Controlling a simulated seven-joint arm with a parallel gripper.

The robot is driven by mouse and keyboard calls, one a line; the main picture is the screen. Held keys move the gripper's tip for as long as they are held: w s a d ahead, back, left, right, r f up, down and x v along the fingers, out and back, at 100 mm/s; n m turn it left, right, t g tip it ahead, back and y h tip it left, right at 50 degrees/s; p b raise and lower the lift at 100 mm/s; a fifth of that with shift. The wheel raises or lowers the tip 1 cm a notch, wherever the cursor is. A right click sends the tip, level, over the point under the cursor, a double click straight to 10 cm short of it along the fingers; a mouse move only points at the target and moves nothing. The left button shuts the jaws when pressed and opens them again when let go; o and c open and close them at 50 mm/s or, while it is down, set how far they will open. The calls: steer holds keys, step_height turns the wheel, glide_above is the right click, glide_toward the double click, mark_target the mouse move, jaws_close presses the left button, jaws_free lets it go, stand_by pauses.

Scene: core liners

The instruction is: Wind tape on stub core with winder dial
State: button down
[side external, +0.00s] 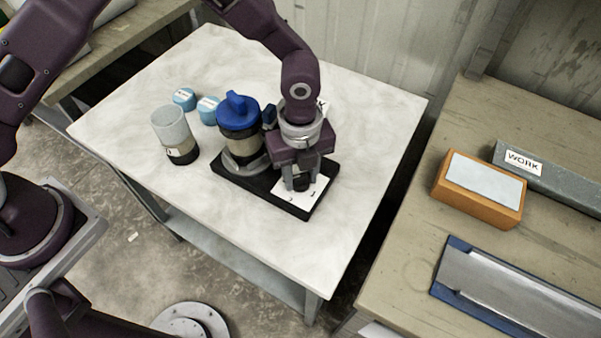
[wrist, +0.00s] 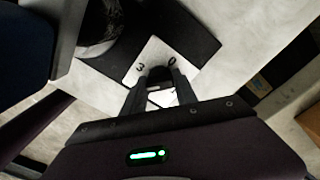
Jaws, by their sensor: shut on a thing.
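The winder is a black base plate (side external: 231,180) on the pale table, with a round grey mount at its left end. A stub core (side external: 241,149) with a beige and black body and a blue cap (side external: 238,113) stands upright on that mount. At the right end of the base is a white dial plate (side external: 305,199) with printed numbers; the plate also shows in the wrist view (wrist: 146,56), with a 3 and a 0 readable. My gripper (side external: 300,183) points down over this plate and is shut on the dark dial knob (wrist: 157,76). The fingers hide most of the knob.
A clear-topped cylinder (side external: 172,130) with a dark lower part and two blue caps (side external: 184,98) (side external: 208,110) stand left of the winder. An orange block (side external: 478,189), a grey WORK bar (side external: 556,175) and a blue-edged metal tray (side external: 515,300) lie on the right bench. The table front is clear.

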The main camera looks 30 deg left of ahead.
mark_target(300, 176)
steer(key=m, duration=0.4)
steer(key=shift+m, duration=2.9)
steer(key=c, duration=1)
jaws_free()
steer(key=shift+o, duration=0.2)
steer(key=shift+r, duration=0.1)
step_height(300, 176, up, 7)
steer(key=shift+f, duration=0.1)
